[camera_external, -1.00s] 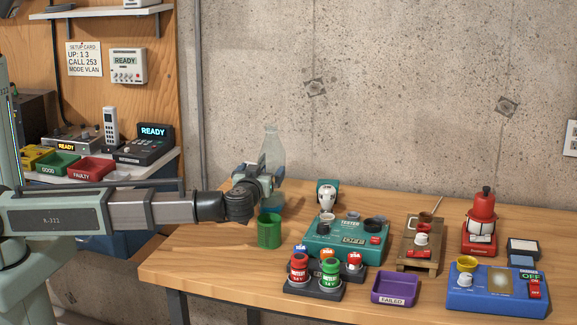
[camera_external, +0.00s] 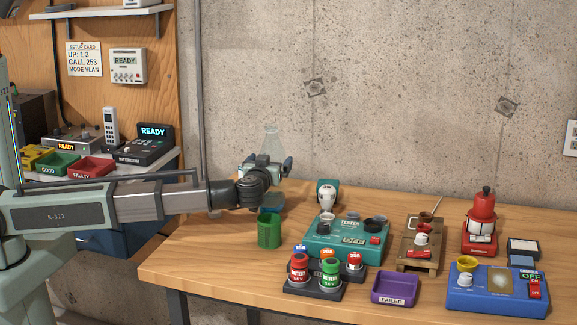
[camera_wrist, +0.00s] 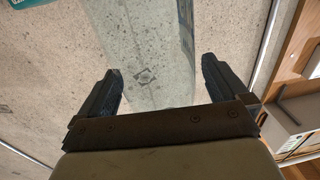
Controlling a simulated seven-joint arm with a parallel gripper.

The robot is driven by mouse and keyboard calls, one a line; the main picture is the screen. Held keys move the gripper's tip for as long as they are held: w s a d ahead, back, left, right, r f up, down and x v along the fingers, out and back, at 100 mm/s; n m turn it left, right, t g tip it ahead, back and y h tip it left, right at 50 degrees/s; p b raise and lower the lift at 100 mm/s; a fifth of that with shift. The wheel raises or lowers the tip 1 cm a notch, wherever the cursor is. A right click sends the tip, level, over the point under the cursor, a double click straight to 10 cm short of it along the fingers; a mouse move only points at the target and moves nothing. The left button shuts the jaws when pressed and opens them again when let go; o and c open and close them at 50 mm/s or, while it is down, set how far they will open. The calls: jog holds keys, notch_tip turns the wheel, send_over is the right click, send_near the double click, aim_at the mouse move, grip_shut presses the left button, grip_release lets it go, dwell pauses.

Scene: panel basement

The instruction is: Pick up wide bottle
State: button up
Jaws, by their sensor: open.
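A clear glass bottle (camera_external: 271,142) stands upright at the back left of the wooden workbench. Its neck shows above my gripper (camera_external: 268,166), which hides its middle; its lower part shows faintly below. In the wrist view the see-through bottle (camera_wrist: 135,45) fills the space between the two dark fingers of my gripper (camera_wrist: 161,66). The fingers are apart, one on each side of the glass. I cannot tell whether either finger touches it.
A green cup (camera_external: 269,230) stands just in front of the bottle. A teal tester (camera_external: 340,245), a battery holder (camera_external: 312,290) and a purple tray (camera_external: 394,288) lie to the right. The concrete wall (camera_external: 380,90) rises close behind the bench.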

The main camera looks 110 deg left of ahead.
jog(key=shift+c, duration=0.5)
jog(key=c, duration=1.5)
